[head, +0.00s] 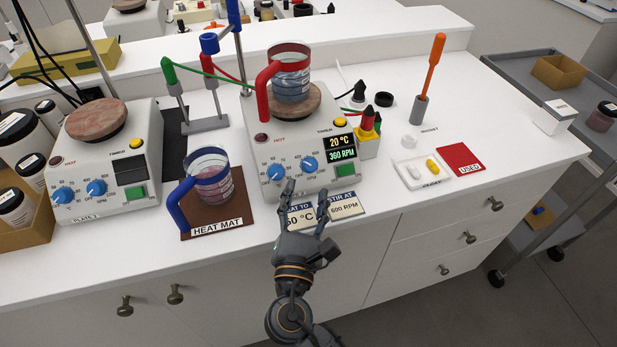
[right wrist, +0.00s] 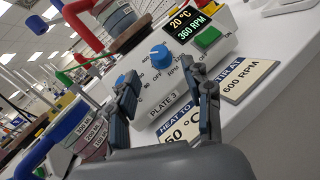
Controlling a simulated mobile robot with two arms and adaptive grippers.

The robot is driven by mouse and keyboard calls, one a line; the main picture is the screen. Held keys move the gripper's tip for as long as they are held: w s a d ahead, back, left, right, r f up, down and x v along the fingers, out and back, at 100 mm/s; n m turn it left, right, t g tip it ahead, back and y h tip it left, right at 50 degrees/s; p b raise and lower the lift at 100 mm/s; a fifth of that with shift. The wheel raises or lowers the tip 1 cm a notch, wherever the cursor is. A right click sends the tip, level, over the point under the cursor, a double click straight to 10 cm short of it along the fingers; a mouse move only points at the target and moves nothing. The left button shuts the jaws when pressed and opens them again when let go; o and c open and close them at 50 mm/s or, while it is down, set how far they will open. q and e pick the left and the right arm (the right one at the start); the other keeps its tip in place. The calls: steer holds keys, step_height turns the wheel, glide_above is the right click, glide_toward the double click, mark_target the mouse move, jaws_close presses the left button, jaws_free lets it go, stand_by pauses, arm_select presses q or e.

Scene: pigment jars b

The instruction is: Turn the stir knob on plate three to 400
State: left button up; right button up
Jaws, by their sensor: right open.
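Plate three (head: 262,128) is the middle hot plate in the head view, and its "PLATE 3" label (right wrist: 162,103) shows in the right wrist view. Its blue stir knob (head: 309,164) is the right one of two, and it also shows in the right wrist view (right wrist: 160,52). The left blue knob (head: 276,171) is partly behind a finger in the wrist view. The display (head: 341,148) reads 20 °C and 360 RPM. My right gripper (head: 307,200) is open and empty in front of the plate's front face, apart from the stir knob. My left gripper is out of view.
A red-handled beaker (head: 291,80) stands on plate three. A blue-handled beaker (head: 211,180) stands on the heat mat (head: 221,219) to the left. Cards (head: 343,207) reading "heat to" and "stir at 600 RPM" lie before the plate. Plate two (head: 107,165) stands further left.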

steer(key=s, duration=0.6)
steer(key=shift+s+a+f, duration=0.2)
steer(key=shift+a+f, duration=0.1)
